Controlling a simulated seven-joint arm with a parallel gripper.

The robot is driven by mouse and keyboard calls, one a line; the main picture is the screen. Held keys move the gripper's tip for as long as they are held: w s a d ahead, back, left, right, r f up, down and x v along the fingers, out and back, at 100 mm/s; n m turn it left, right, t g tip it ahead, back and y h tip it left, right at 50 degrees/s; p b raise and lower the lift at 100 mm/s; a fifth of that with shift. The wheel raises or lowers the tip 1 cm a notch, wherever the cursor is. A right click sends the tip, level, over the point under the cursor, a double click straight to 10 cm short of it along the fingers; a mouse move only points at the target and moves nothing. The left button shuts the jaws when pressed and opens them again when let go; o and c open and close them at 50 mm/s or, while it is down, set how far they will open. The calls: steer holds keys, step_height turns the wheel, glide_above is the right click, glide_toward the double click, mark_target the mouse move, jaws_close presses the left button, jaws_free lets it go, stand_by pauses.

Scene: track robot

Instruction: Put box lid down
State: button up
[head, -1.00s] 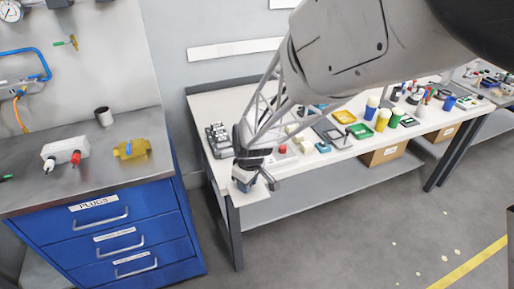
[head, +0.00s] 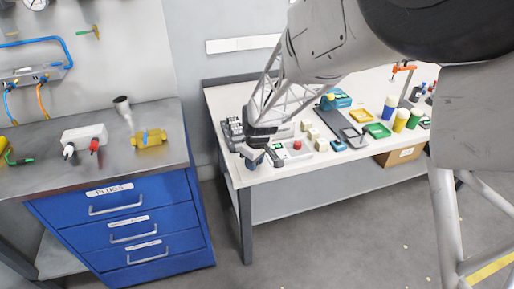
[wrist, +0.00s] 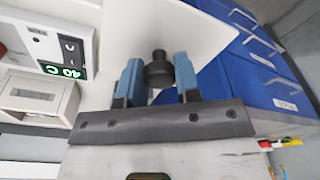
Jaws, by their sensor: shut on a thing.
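My gripper (wrist: 158,82) has its two blue fingers on either side of a black round knob (wrist: 157,70) and is shut on it. The knob looks like a handle, but the lid itself cannot be told apart from the white surface behind it. In the head view my gripper (head: 262,160) is over the front left end of the white workbench (head: 262,178). What it holds is too small to make out there. No open box that the lid fits can be clearly identified.
A device with a green display (wrist: 65,71) is left of the fingers. A blue drawer cabinet (head: 125,230) is at left.

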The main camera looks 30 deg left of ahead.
steer(key=w+a, duration=0.3)
steer(key=w, duration=0.1)
steer(key=w+a, duration=0.2)
steer(key=shift+a+f, duration=0.35)
steer(key=shift+f, duration=0.05)
steer(key=shift+f, duration=1.75)
steer(key=shift+f, duration=0.1)
steer(key=o, duration=0.9)
steer(key=shift+o, duration=0.2)
step_height(320, 180, up, 12)
steer(key=d, duration=0.1)
steer(key=shift+d, duration=0.25)
steer(key=shift+s, duration=0.1)
